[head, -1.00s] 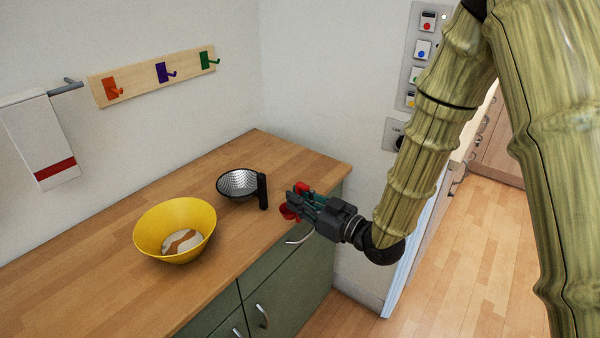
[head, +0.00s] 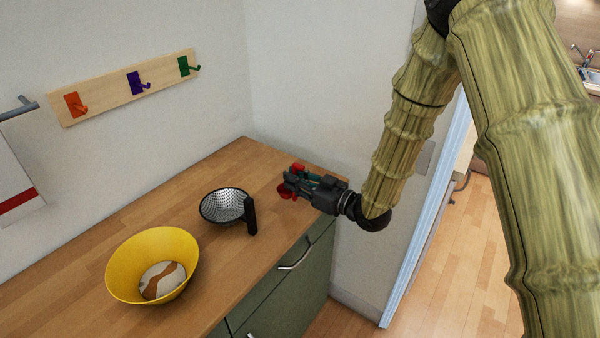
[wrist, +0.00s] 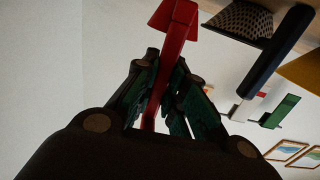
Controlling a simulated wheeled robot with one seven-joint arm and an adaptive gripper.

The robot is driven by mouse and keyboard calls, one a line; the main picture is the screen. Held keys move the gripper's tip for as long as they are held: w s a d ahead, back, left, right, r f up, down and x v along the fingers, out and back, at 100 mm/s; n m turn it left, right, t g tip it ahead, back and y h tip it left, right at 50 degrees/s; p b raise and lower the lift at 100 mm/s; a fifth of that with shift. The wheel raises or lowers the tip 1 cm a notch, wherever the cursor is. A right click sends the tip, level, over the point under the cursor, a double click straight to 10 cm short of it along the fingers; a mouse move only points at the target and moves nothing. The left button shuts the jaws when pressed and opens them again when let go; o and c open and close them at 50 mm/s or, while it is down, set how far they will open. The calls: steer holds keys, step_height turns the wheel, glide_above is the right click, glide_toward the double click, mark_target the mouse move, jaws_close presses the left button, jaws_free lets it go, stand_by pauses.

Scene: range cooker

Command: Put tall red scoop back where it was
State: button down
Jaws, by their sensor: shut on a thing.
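My gripper (head: 291,183) is shut on the red scoop (head: 284,192). It holds the scoop above the right end of the wooden counter, to the right of the black-handled strainer. In the wrist view the red scoop (wrist: 176,22) runs up from between the fingers (wrist: 155,100), its wider end at the top edge. Much of the scoop is hidden by the gripper in the head view. On the back wall is a wooden rail with an orange hook (head: 76,105), a purple hook (head: 138,83) and a green hook (head: 188,67); all three look empty.
A yellow bowl (head: 122,270) with something white and brown inside stands on the wooden counter (head: 60,306). The strainer (head: 224,205) stands beside it, its handle pointing right. A towel (head: 12,185) hangs at the left. The counter's back strip is clear.

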steer(key=w+f+p, duration=0.1)
steer(key=w, duration=0.1)
steer(key=w+f+p, duration=0.1)
steer(key=w, duration=0.2)
steer(key=w+d+f+p, duration=0.1)
steer(key=w, duration=0.1)
steer(key=shift+w+d+f, duration=0.1)
steer(key=shift+w+f, duration=0.1)
steer(key=shift+f, duration=0.35)
steer(key=shift+f, duration=0.15)
steer(key=c, duration=1.5)
jaws_free()
steer(key=shift+r, duration=0.3)
steer(key=b+v, duration=0.3)
steer(key=v, duration=0.9)
steer(key=shift+s+b, duration=0.1)
steer(key=shift+b, duration=0.25)
